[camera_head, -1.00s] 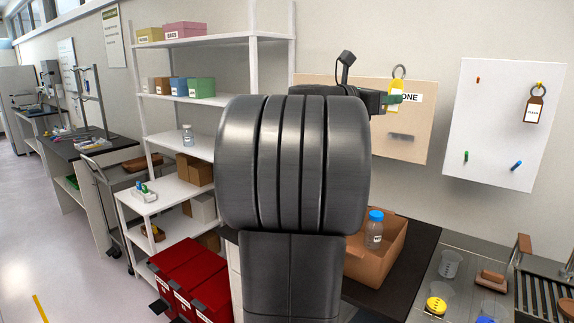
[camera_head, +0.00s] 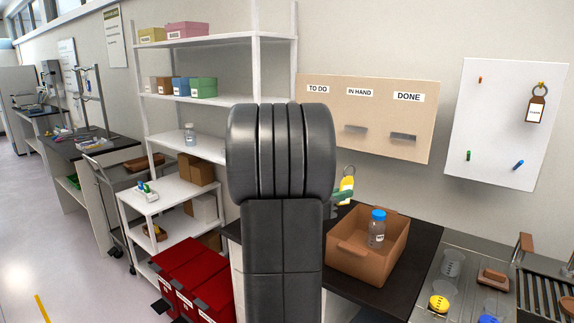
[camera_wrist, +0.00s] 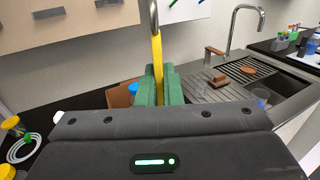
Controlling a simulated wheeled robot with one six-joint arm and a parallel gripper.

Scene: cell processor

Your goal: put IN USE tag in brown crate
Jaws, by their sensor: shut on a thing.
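A yellow tag (camera_head: 347,184) with a metal ring is held upright by my gripper (camera_head: 342,196). The tag (camera_wrist: 157,62) also shows edge-on in the wrist view, clamped between the green fingers (camera_wrist: 158,90); its writing cannot be read. The brown crate (camera_head: 358,262) stands on the dark worktop, just right of and below my gripper. A clear bottle with a blue cap (camera_head: 377,228) stands in the crate. In the wrist view the crate (camera_wrist: 120,97) is partly hidden behind the fingers. My arm covers the crate's left surroundings in the head view.
A tan board (camera_head: 365,105) labelled TO DO, IN HAND and DONE is on the wall above. A white board (camera_head: 500,120) to its right holds a brown tag (camera_head: 536,108). Cups and a sink (camera_head: 540,290) lie right of the crate. Shelves (camera_head: 200,97) stand at left.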

